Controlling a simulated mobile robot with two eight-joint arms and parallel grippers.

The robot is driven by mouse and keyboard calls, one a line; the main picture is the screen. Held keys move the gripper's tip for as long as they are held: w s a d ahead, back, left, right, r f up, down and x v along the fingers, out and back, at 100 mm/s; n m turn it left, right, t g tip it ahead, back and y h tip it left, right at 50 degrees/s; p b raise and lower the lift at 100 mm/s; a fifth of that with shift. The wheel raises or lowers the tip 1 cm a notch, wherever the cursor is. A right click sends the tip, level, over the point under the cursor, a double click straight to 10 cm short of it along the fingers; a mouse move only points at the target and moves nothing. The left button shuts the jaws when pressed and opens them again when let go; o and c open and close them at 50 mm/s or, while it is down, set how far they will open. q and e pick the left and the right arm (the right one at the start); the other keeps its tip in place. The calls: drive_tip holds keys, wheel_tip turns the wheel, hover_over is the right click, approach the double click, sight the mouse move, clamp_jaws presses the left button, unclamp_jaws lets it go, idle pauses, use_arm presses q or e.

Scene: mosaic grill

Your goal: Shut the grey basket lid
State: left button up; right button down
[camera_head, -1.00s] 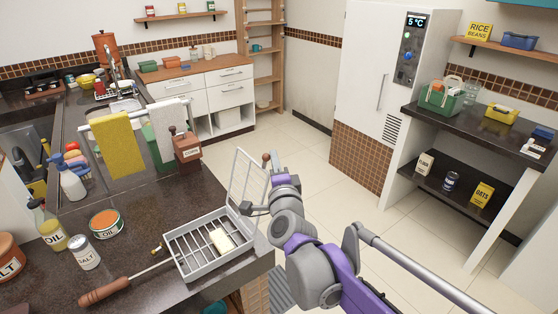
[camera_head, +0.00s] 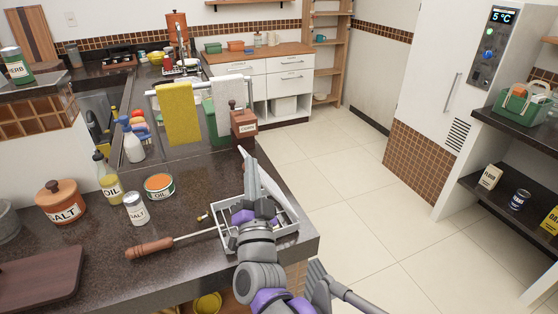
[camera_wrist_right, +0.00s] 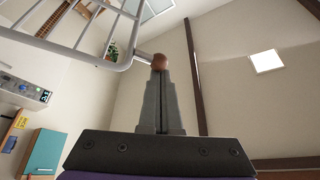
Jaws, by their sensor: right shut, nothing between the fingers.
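The grey wire basket (camera_head: 285,235) sits at the counter's right corner in the head view, partly hidden by my right arm. The lid's wire frame (camera_wrist_right: 125,45) is at upper left. My left gripper is not in view.
A brown box (camera_head: 244,125) stands behind. The floor to the right is clear.

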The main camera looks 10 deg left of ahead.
drive_tip(key=s+a+f+n+g+y+b, duration=0.1)
drive_tip(key=s+a+f+n+y+b, duration=0.1)
drive_tip(key=f+n, duration=0.3)
drive_tip(key=s+a+f+n+g+y+b, duration=0.2)
drive_tip(key=a+f+n+y+b, duration=0.2)
drive_tip(key=f, duration=0.3)
drive_tip(key=s+a+f+n+g+y+b, duration=0.1)
drive_tip(key=s+a+f+n+y+b, duration=0.1)
drive_tip(key=f+n, duration=0.5)
drive_tip(key=shift+s+a+g+y+b, duration=0.35)
drive_tip(key=shift+s+a+b, duration=0.25)
drive_tip(key=shift+a+b, duration=0.3)
use_arm(q)
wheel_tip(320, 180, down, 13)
drive_tip(key=b, duration=0.1)
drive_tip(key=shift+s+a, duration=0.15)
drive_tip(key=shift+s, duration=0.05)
use_arm(e)
drive_tip(key=shift+f, duration=0.9)
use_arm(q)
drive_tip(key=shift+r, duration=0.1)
